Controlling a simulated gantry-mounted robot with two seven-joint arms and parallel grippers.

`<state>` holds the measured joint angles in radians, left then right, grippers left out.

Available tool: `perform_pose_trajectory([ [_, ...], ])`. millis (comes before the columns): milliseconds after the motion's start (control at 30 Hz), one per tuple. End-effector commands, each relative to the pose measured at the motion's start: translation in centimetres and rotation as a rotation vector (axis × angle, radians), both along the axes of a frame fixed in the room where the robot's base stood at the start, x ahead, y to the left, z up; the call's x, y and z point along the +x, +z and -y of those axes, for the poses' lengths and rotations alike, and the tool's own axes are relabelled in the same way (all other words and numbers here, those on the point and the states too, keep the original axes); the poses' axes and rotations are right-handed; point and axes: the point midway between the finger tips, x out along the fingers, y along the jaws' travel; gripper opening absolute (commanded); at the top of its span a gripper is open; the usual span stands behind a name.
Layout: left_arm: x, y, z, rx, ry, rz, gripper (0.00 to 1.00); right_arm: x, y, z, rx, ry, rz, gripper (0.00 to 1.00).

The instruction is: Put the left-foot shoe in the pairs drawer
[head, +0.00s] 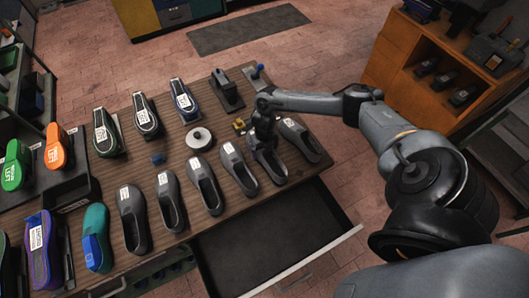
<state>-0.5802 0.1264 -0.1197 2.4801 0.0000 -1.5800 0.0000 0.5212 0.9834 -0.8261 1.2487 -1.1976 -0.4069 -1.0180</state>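A row of dark grey shoes lies along the front of the wooden table (232,91), from a shoe (134,220) at left to a shoe (300,140) at right. Several have white labels, too small to read; I cannot tell which is the left-foot shoe. My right gripper (263,143) points down over the second shoe from the right (275,172) and hides part of it. I cannot tell whether its fingers touch the shoe or are open. A drawer (270,240) below the table's front right is pulled out and looks empty. My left gripper is out of view.
Labelled shoe forms (183,100) stand at the back of the table, near a dark stand (228,92) and a round metal disc (199,139). Racks with orange (55,148) and green (14,168) forms stand at left. A wooden cabinet (400,55) stands at right.

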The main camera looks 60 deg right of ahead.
Motion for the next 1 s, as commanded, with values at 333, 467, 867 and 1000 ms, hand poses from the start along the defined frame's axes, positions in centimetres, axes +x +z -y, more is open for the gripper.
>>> perform_pose_trajectory([
  [333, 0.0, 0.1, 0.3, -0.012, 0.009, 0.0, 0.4, 0.1, 0.1, 0.0, 0.0, -0.001, 0.002, 0.35],
  [467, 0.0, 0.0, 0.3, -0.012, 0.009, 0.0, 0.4, 0.1, 0.3, 0.0, 0.001, -0.001, 0.003, 0.35],
  [867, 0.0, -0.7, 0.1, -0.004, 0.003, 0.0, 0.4, 0.2, 4.4, 0.1, -0.001, 0.002, 0.007, 0.35],
  [1000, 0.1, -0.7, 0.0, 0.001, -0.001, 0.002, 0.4, -2.7, 5.6, 0.5, -0.004, 0.003, -0.001, 0.35],
])
